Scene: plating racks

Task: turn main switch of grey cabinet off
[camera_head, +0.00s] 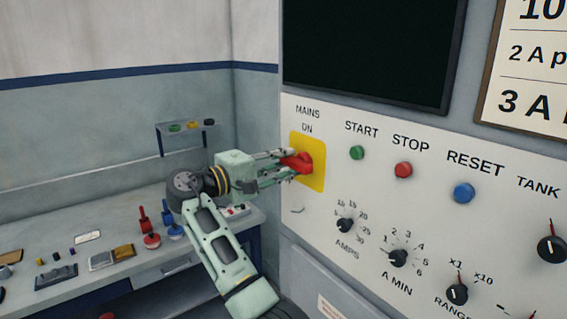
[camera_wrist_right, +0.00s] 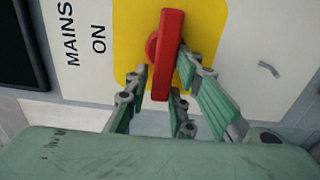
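The grey cabinet (camera_head: 330,115) stands at the right, its light front panel marked MAINS and ON above a yellow plate (camera_head: 321,177). The main switch (camera_head: 303,163) is a red handle on that plate. A narrow gap shows at the left finger; contact at the right one is unclear. My left gripper is not in view.
Right of the switch are a green START button (camera_head: 357,152), a red STOP button (camera_head: 403,169), a blue RESET button (camera_head: 464,192) and several black knobs. A dark screen (camera_head: 375,50) is above. A workbench (camera_head: 115,213) with small items stands at the left.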

